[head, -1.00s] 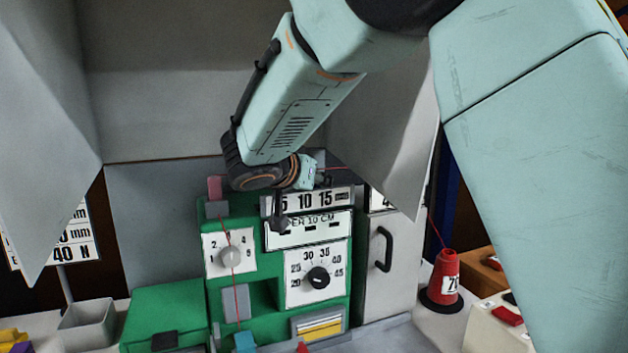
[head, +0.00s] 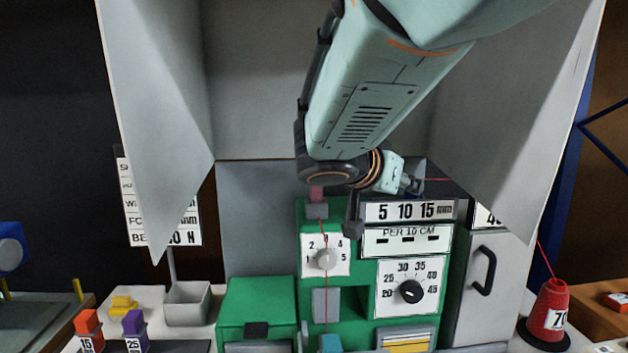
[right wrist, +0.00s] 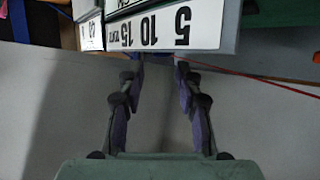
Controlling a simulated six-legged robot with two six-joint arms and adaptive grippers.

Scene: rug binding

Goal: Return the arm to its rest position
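My right arm reaches in from the top right in the head view, and its gripper (head: 412,185) is just above the green machine (head: 285,300), near the 5 10 15 mm scale (head: 415,211). In the right wrist view the two fingers of my right gripper (right wrist: 158,75) stand apart with nothing between them. The scale also shows upside down beyond the fingertips in the right wrist view (right wrist: 165,30). My left gripper is not in view.
Grey hood panels (head: 165,100) hang at both sides. A red thread cone (head: 550,308) stands at the right, its thread running upward. A grey handled door (head: 487,285) stands right of the machine.

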